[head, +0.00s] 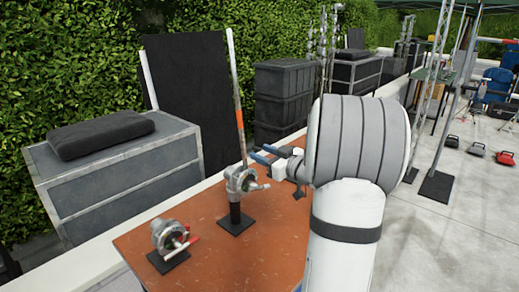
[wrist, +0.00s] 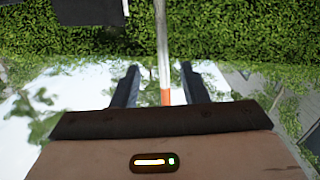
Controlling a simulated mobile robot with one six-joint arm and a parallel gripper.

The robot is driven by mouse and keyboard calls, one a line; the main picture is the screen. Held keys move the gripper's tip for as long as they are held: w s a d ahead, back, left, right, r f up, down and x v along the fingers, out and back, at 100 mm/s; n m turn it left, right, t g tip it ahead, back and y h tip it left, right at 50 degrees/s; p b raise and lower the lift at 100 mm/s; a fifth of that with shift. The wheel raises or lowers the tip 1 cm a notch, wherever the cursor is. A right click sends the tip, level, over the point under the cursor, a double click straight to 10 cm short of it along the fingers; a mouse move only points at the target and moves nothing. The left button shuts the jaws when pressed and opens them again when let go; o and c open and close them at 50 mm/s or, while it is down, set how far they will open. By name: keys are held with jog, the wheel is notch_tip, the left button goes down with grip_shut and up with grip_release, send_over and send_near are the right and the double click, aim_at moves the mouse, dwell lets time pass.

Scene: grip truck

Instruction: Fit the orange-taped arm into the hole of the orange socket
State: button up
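A thin pale arm (head: 235,85) with an orange tape band stands nearly upright, leaning slightly. Its lower end meets a silver grip head (head: 243,182) on a black stand; I cannot tell whether it sits in the hole. A second silver grip head (head: 167,236) with a red handle is at the front left. I cannot tell which is the orange socket. My gripper (head: 261,154) is right of the arm's lower part, its blue fingers pointing towards it. In the wrist view, the arm (wrist: 163,50) shows between the open fingers (wrist: 160,85), with gaps on both sides.
Both heads are on an orange-brown tabletop (head: 205,212). A grey case (head: 130,175) with a black cushion (head: 100,133) and a black panel (head: 188,85) stand behind left. Black bins (head: 283,95) are behind, before a hedge. Tabletop between the heads is mostly bare.

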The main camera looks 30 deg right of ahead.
aim_at(241, 117)
jog(key=shift+y, duration=0.3)
jog(key=shift+x, duration=4.4)
jog(key=shift+c, duration=0.2)
jog(key=shift+s, duration=0.1)
grip_shut()
jog(key=shift+r, duration=0.2)
jog(key=shift+s+a+r+p, duration=0.1)
jog(key=shift+a+r+p, duration=0.1)
jog(key=shift+r+p, duration=1.15)
jog(key=shift+a+r+p, duration=0.15)
jog(key=shift+r+p, duration=0.8)
jog(key=shift+r, duration=0.8)
jog(key=shift+s+a+r+p, duration=0.1)
jog(key=shift+a+r+p, duration=0.1)
jog(key=shift+r+p, duration=1.15)
jog(key=shift+r, duration=0.1)
